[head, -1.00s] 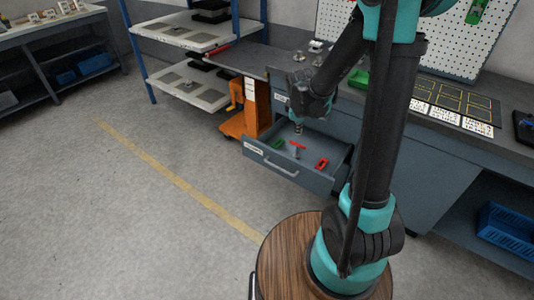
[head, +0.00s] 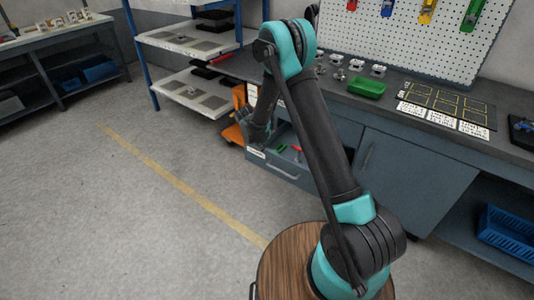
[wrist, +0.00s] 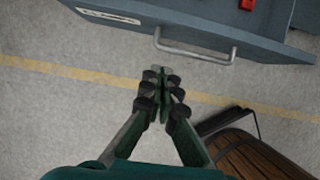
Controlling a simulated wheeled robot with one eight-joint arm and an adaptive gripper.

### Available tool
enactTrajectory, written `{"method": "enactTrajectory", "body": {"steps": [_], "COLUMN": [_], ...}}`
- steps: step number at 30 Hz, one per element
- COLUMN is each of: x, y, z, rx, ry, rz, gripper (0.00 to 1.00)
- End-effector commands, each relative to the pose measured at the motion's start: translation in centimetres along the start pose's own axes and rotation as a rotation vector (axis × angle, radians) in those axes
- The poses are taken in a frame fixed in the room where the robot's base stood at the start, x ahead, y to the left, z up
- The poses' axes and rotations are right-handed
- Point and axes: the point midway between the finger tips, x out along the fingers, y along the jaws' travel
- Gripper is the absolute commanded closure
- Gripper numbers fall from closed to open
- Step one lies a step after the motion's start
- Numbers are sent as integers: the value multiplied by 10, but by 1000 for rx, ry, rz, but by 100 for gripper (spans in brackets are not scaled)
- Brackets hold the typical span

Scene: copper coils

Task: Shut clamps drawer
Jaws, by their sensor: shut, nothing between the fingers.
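The clamps drawer (head: 305,180) stands pulled out from the workbench, with a pale label and a bar handle on its front. In the head view, a green clamp (head: 282,149) and a red clamp (head: 297,149) show inside; my arm hides part of the drawer. In the wrist view, the drawer front (wrist: 225,32), its handle (wrist: 195,52) and a red clamp (wrist: 246,4) are at the top. My gripper (wrist: 163,78) is shut and empty, over the floor outside the drawer front, apart from the handle in the picture. Its fingertips cannot be made out in the head view.
An orange cart (head: 236,128) stands left of the drawer, beside a shelf rack (head: 190,90). The bench top (head: 400,120) holds a green tray (head: 366,87) and several small metal parts. The floor (head: 110,210) in front is clear, with a yellow line.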

Motion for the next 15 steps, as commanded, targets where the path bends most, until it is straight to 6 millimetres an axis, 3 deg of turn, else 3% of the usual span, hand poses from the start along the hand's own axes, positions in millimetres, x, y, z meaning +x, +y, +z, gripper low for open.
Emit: {"method": "enactTrajectory", "body": {"steps": [15], "x": [83], "y": [0], "z": [0], "rx": [5], "ry": [1], "rz": [1], "gripper": [100]}}
